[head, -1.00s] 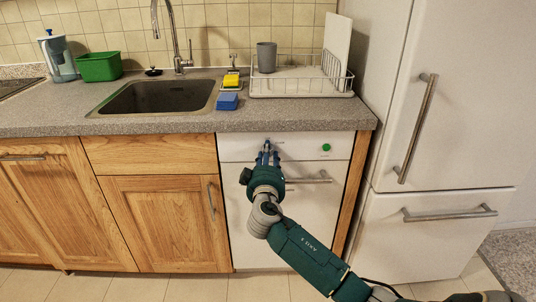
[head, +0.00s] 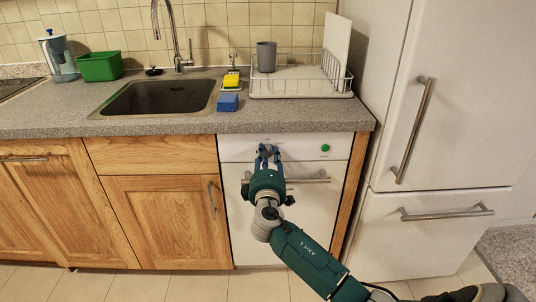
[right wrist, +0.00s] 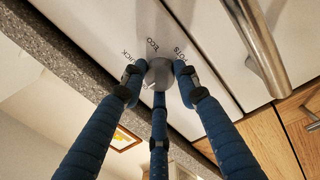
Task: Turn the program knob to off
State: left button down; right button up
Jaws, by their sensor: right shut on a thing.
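The program knob (right wrist: 159,74) is a small round grey knob on the white front panel of the dishwasher (head: 237,149). In the right wrist view the words QUICK, ECO and POTS show around it. I see no off mark, and the pointer's direction is unclear. The three blue fingers of my right gripper (right wrist: 157,82) are shut on the knob, their tips around its rim. In the head view my right gripper (head: 268,152) reaches the panel from the front and hides the knob. My left gripper is not in view.
A green button (head: 325,148) sits right of the knob on the panel. The dishwasher's bar handle (head: 312,179) is just below and right of my gripper. The counter edge (head: 290,127) overhangs the panel. A white fridge (head: 440,140) stands to the right.

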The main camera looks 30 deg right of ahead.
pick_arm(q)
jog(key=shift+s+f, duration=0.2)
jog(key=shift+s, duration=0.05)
pick_arm(e)
jog(key=shift+w+a+r+n, duration=0.15)
jog(key=shift+a+r+n, duration=0.05)
jog(key=shift+n, duration=0.2)
jog(key=o, duration=0.8)
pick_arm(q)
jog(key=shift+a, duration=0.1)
pick_arm(e)
jog(key=o, duration=0.4)
jog(key=shift+a+f, duration=0.1)
jog(key=shift+f, duration=0.05)
jog(key=shift+c, duration=0.2)
jog(key=shift+s+a+f, duration=0.15)
jog(key=shift+s, duration=0.3)
jog(key=v, duration=1.1)
jog(key=shift+a, duration=0.1)
